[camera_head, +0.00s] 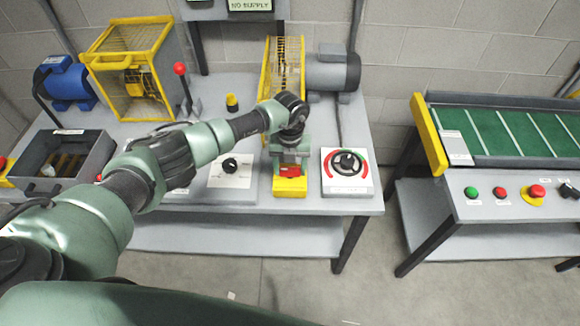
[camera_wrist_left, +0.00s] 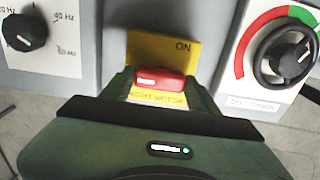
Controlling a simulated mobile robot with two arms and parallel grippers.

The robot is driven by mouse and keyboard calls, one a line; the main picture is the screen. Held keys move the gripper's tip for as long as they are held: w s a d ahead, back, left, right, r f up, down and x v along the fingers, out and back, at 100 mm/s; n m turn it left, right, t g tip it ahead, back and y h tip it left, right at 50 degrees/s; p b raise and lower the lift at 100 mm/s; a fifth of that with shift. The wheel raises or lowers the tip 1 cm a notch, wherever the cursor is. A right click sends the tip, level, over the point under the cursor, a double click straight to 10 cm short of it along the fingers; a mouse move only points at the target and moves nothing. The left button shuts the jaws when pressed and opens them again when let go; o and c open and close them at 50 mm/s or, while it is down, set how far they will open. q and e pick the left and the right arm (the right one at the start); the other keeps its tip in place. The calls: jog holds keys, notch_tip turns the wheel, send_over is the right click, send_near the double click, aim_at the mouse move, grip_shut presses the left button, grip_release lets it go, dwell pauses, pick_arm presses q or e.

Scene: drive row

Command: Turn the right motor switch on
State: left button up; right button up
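The right motor switch is a small yellow box (camera_head: 290,187) at the front edge of the grey bench, with a red handle (camera_wrist_left: 160,79). In the left wrist view its yellow plate (camera_wrist_left: 158,47) reads ON at the top and RIGHT MOTOR below the handle. My left gripper (camera_head: 289,168) points down right above and behind the box. In the left wrist view its green fingers (camera_wrist_left: 161,88) are apart, one on each side of the red handle; whether they press on it I cannot tell. The gripper covers part of the box. My right gripper is not in view.
A white panel with a black knob (camera_wrist_left: 25,32) marked in Hz stands left of the switch. A red-and-green dial panel (camera_head: 347,189) stands right. Behind are a yellow belt guard (camera_head: 270,70), a grey motor (camera_head: 333,72) and a red-knobbed lever (camera_head: 181,69). A green conveyor (camera_head: 505,131) stands right.

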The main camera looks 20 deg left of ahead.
pick_arm(q)
jog(key=shift+f+m+b, duration=0.15)
jog(key=shift+m+b, duration=0.55)
jog(key=shift+b, duration=0.15)
jog(key=m+b, duration=1.1)
jog(key=b, duration=0.1)
jog(key=shift+m, duration=0.3)
jog(key=shift+m+b, duration=1.15)
jog(key=shift+m, duration=0.05)
jog(key=shift+r+m+b, duration=0.2)
jog(key=shift+m+b, duration=0.75)
jog(key=shift+m, duration=0.35)
jog(key=o, duration=1.4)
